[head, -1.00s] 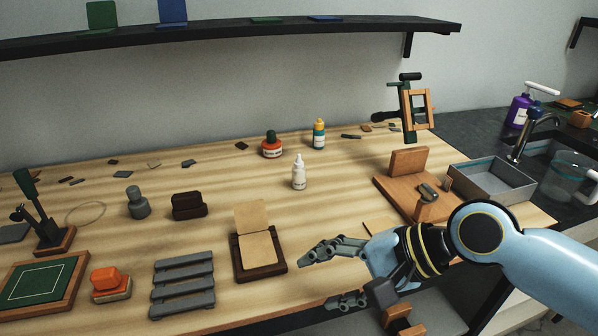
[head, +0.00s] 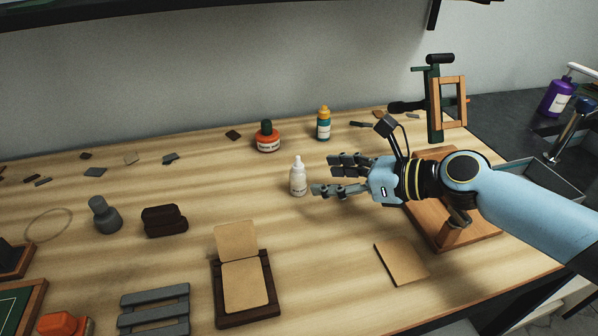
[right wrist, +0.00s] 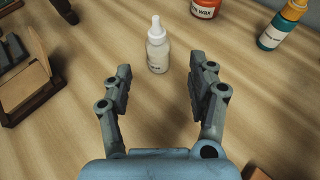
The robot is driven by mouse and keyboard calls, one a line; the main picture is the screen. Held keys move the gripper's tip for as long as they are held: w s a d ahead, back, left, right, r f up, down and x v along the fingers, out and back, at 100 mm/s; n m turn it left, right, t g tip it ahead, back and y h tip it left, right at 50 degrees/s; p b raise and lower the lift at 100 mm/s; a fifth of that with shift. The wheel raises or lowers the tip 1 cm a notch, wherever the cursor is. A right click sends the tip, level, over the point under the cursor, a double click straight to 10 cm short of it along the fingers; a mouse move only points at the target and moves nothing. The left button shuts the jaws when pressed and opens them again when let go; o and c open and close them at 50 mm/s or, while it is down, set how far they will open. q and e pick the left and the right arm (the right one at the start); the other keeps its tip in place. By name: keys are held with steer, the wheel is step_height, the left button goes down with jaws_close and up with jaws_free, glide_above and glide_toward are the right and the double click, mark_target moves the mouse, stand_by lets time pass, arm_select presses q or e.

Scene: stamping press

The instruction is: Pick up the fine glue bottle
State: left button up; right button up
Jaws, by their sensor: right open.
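The fine glue bottle is most likely the small white bottle (head: 298,177) with a pointed white tip, standing upright on the wooden bench. In the right wrist view the white bottle (right wrist: 157,47) stands ahead of the fingertips, about midway between them; its label is too small to read. My right gripper (head: 322,176) is open and empty, just to the right of the bottle in the head view. In the right wrist view its two fingers (right wrist: 152,75) are spread apart, with bare wood between them. My left gripper is not in view.
An orange jar (head: 267,137) and a teal bottle with a yellow cap (head: 323,124) stand behind the white bottle. A hinged wooden holder (head: 246,290) lies in front. A green press-like tool (head: 434,100) stands at the back right.

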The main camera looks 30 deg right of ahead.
mark_target(298, 178)
steer(key=shift+x, duration=1.1)
steer(key=x, duration=0.5)
steer(key=shift+w+a+f, duration=0.15)
steer(key=shift+a, duration=0.1)
steer(key=c, duration=0.4)
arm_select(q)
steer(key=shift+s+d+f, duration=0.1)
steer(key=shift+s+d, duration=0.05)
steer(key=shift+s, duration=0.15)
arm_select(e)
jaws_close()
